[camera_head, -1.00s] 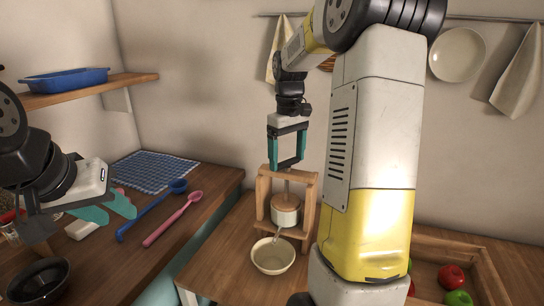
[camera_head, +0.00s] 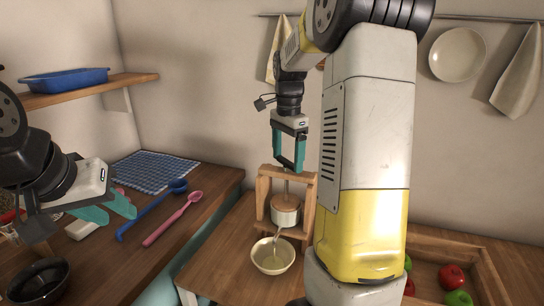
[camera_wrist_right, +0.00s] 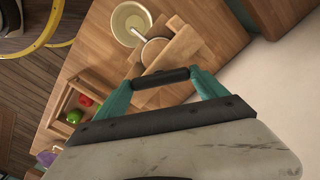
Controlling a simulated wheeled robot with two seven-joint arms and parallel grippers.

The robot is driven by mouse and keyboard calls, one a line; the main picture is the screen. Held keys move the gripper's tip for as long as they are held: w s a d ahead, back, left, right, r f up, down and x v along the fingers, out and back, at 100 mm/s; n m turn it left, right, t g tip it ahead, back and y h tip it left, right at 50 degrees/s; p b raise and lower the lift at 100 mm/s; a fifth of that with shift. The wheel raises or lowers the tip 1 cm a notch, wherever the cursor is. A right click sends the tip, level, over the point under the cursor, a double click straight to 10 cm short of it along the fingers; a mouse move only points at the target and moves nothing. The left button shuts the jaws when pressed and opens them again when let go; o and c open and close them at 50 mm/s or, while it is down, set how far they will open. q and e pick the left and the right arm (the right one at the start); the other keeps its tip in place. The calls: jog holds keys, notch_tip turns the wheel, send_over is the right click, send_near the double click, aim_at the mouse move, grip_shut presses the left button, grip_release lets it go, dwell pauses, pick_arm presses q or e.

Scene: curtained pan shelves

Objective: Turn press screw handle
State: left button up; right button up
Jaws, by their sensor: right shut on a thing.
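The wooden press (camera_head: 264,190) stands on the counter, with a pale round pot (camera_head: 285,216) inside its frame. Its top beam (camera_wrist_right: 175,48) shows below my fingers in the right wrist view. The black bar handle (camera_wrist_right: 160,78) of the screw lies lengthwise between the teal fingertips of my right gripper (camera_head: 290,164), which is shut on it above the press. The handle is hard to make out in the head view. My left gripper (camera_head: 107,212) is open and empty at the left, over the other counter.
A cream bowl (camera_head: 272,258) stands in front of the press. A wooden crate (camera_head: 488,272) with red and green apples is at the right. A blue ladle (camera_head: 142,219), a pink spoon (camera_head: 168,222) and a dark bowl (camera_head: 40,280) lie near my left gripper.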

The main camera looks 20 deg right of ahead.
jog(key=o, duration=1.5)
jog(key=shift+r, duration=0.2)
jog(key=shift+r, duration=0.85)
jog(key=shift+r, duration=3)
